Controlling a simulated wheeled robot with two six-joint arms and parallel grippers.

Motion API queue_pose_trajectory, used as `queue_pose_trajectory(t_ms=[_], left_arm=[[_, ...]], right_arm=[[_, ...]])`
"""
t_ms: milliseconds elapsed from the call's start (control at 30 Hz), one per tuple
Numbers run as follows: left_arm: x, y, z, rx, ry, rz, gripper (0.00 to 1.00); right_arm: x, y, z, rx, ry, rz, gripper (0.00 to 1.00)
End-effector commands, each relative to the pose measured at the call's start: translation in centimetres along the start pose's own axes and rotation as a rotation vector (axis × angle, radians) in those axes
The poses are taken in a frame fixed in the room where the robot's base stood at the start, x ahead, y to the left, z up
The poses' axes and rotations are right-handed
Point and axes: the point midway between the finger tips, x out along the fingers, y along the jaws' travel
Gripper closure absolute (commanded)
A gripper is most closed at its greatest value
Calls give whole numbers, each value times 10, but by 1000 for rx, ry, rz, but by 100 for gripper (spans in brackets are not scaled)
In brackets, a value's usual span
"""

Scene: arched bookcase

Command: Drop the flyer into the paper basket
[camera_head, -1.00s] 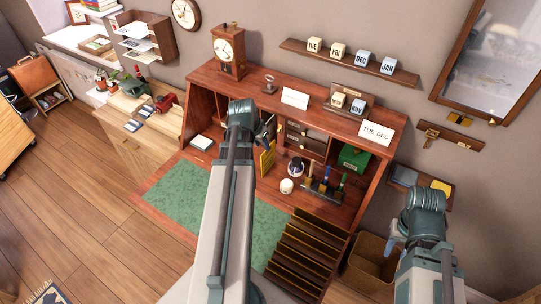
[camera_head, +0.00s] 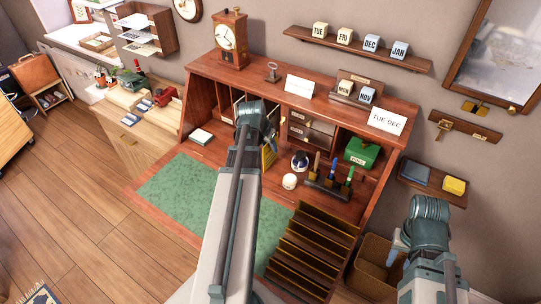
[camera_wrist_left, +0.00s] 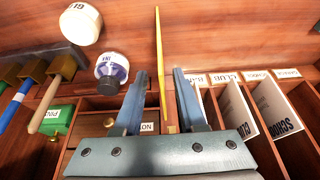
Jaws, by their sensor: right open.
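The yellow flyer (camera_head: 269,158) stands upright in the desk's lower opening, partly hidden behind my left arm. The left wrist view shows it edge-on as a thin yellow strip (camera_wrist_left: 158,50). My left gripper (camera_wrist_left: 161,78) is open, with one finger on each side of the flyer and a gap visible on both sides. In the head view its fingers are mostly hidden by my wrist. The brown paper basket (camera_head: 372,252) stands on the floor right of the desk. My right gripper (camera_head: 398,246) is open and empty near the basket, its fingers only partly visible.
Slots with white cards (camera_wrist_left: 240,110) stand right of the left fingers in the wrist view. An ink bottle (camera_wrist_left: 112,68), a white round pot (camera_wrist_left: 80,24) and a pen stand (camera_head: 328,188) are close on the left.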

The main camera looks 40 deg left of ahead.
Motion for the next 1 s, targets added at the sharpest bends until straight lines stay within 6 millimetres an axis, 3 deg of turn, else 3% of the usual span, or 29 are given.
queue_pose_trajectory(t_ms=[400,700,933,1000], left_arm=[[50,-3,-5,1,0,0,60],[50,-2,-6,0,0,0,60],[50,-3,-6,0,0,0,100],[50,-3,-6,0,0,0,100]], right_arm=[[44,-4,-2,0,0,0,60],[44,-4,-3,0,0,0,60],[44,-4,-3,0,0,0,60],[44,-4,-3,0,0,0,60]])
